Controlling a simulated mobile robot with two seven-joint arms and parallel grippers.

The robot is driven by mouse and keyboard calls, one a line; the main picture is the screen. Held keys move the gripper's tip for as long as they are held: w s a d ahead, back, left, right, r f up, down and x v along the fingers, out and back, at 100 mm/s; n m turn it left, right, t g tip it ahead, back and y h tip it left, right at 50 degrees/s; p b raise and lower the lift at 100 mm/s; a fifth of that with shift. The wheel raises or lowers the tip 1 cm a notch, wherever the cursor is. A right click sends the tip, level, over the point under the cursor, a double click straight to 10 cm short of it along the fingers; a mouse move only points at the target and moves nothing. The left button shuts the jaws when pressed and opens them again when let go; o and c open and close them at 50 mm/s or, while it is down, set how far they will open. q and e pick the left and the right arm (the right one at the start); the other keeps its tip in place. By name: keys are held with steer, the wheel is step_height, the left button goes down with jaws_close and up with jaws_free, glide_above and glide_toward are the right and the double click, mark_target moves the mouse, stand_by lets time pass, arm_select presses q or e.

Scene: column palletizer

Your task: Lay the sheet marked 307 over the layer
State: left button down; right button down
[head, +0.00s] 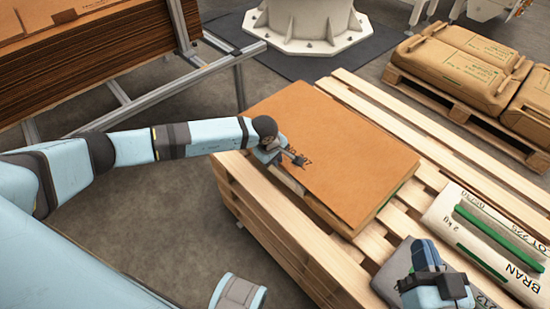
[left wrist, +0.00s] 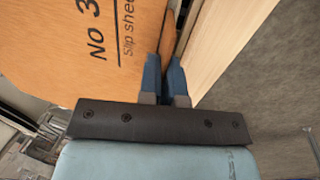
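The orange-brown sheet (head: 335,150) lies flat and slightly raised over the left part of the wooden pallet (head: 365,95). In the left wrist view the sheet (left wrist: 60,45) shows print starting "No 3"; the rest of the number is cut off. My left gripper (head: 297,160) is at the sheet's left edge. In the left wrist view its fingers (left wrist: 165,75) are close together with the sheet's edge between them. A green strip shows under the sheet's right edge; what lies beneath is mostly hidden. My right gripper (head: 440,290) is low over the pallet's near right, its fingertips unclear.
A white bag marked BRAN (head: 470,235) lies on the pallet to the right of the sheet. A stack of brown sheets (head: 90,60) stands on a metal frame at upper left. Brown sacks (head: 460,65) lie on another pallet at upper right. A white pedestal (head: 310,25) stands behind.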

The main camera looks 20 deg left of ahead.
arm_select(q)
steer(key=shift+f, duration=0.3)
arm_select(e)
steer(key=shift+f, duration=0.25)
arm_select(q)
steer(key=c, duration=1.2)
jaws_free()
arm_select(e)
steer(key=shift+r, duration=0.1)
